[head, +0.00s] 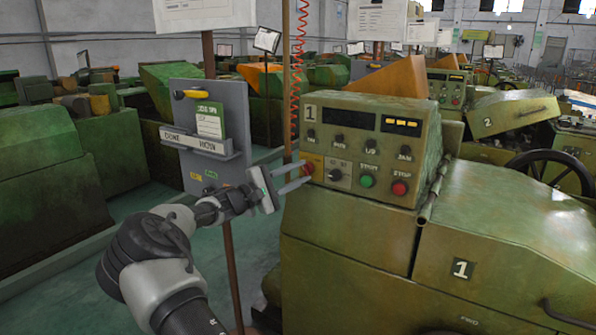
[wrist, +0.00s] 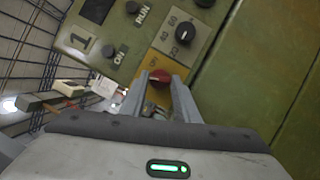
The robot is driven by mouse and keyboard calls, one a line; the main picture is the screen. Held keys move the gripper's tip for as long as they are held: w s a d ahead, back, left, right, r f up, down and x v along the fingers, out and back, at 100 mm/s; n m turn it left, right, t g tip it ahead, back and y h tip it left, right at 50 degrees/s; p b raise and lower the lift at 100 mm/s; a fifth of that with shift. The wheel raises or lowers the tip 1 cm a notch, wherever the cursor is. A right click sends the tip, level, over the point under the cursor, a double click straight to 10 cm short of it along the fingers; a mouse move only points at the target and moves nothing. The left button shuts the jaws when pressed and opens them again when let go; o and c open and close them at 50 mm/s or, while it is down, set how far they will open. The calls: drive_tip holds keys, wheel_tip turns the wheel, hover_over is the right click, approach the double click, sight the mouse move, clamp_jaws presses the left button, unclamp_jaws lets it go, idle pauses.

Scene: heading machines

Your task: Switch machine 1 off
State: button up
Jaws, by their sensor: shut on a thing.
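Machine 1 (head: 345,240) is green, with a sloped control panel (head: 345,145) marked 1 on its top. A red rotary switch (head: 307,168) on a yellow plate sits at the panel's lower left corner. My gripper (head: 304,177) reaches it from the left. In the wrist view the red switch (wrist: 160,76) lies between the tips of my gripper (wrist: 163,84), which is shut on it. The fingers hide part of the switch and its plate, so I cannot read its position.
A dial knob (head: 335,174), a green start button (head: 367,181) and a red stop button (head: 399,188) are right of the switch. A grey board (head: 190,90) on a post stands left, near my arm. Machine 2 (head: 510,112) is behind right.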

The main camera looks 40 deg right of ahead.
drive_tip(key=n+t, duration=0.1)
drive_tip(key=n, duration=0.1)
drive_tip(key=n+h+p, duration=0.1)
drive_tip(key=n, duration=0.2)
drive_tip(key=shift+s+f+t+p, duration=0.15)
drive_tip(key=shift+t+p, duration=0.15)
drive_tip(key=shift+t, duration=0.1)
drive_tip(key=shift+n, duration=0.4)
drive_tip(key=o, duration=1)
drive_tip(key=shift+o, duration=0.2)
drive_tip(key=p+v, duration=0.1)
drive_tip(key=v, duration=1.6)
drive_tip(key=shift+f, duration=0.45)
drive_tip(key=shift+a, duration=0.1)
